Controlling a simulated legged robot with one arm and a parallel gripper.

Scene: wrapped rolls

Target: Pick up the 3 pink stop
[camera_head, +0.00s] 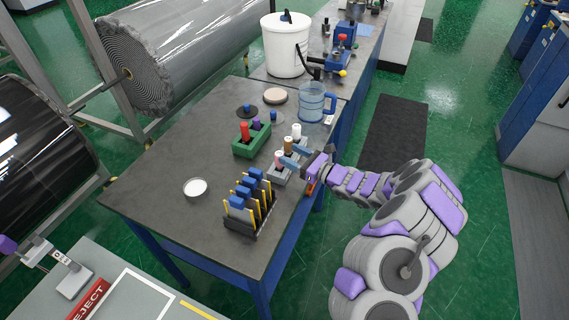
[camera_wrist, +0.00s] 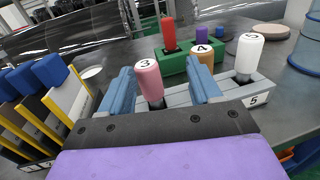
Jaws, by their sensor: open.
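The pink stop (camera_wrist: 150,80), marked 3, stands upright in a grey holder (camera_wrist: 259,90) on the table. It also shows in the head view (camera_head: 279,158). My gripper (camera_wrist: 168,85) is open, with its two blue fingers on either side of the pink stop in the wrist view; I cannot tell whether they touch it. In the head view my gripper (camera_head: 291,157) is at the holder, reaching in from the right. The lower part of the stop is partly hidden by the gripper body.
In the same holder stand a brown stop (camera_head: 288,144) marked 4 and a white stop (camera_head: 296,131). A green holder (camera_head: 246,148) with a red stop (camera_head: 245,132) is behind. A rack with blue blocks (camera_head: 237,202) stands at the left. A blue jug (camera_head: 312,100) is farther back.

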